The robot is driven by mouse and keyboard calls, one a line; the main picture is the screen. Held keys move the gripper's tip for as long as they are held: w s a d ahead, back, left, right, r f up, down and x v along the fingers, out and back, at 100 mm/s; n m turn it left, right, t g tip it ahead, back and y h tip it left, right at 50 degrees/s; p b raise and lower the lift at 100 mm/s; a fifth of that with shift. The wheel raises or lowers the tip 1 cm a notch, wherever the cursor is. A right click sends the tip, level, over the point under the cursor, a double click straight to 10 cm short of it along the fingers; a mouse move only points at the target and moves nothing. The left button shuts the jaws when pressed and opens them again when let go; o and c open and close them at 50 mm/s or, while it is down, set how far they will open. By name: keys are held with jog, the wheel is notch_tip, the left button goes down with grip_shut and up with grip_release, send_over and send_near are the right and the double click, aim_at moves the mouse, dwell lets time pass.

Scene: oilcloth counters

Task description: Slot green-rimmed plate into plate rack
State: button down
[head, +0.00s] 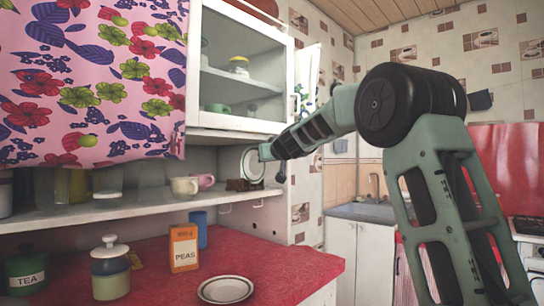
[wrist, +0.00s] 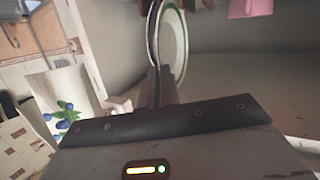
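The green-rimmed plate (head: 253,165) stands upright above the shelf, near its right end. It also shows edge-on in the wrist view (wrist: 174,45), where its green rim line is visible. My gripper (wrist: 162,85) has its two fingers close together on the near edge of the plate, shut on it. In the head view my gripper (head: 266,153) reaches the plate from the right. The brown wooden plate rack (head: 238,185) sits on the shelf just left of and below the plate. I cannot tell whether the plate's lower edge touches the rack.
Cream (head: 185,187) and pink (head: 206,181) mugs stand left of the rack on the shelf (head: 120,207). The glass-door cabinet (head: 240,70) hangs above. Below, the red counter holds a dark-rimmed plate (head: 225,289), a peas box (head: 184,249), a blue cup (head: 198,230) and jars (head: 110,270).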

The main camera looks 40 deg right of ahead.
jog(key=shift+w+a+p, duration=0.2)
jog(key=shift+w+p, duration=0.5)
jog(key=shift+w, duration=0.55)
jog(key=shift+w+a+p, duration=0.2)
jog(key=shift+w+p, duration=0.5)
jog(key=shift+w, duration=0.55)
jog(key=shift+s+f+b, duration=0.1)
jog(key=shift+f+b, duration=0.75)
jog(key=shift+b, duration=0.05)
jog(key=c, duration=1.6)
grip_release()
jog(key=shift+o, duration=0.2)
jog(key=b+v, duration=0.1)
jog(key=v, duration=1.6)
jog(key=shift+s+b, duration=0.2)
jog(key=shift+b, duration=0.2)
jog(key=shift+a, duration=0.1)
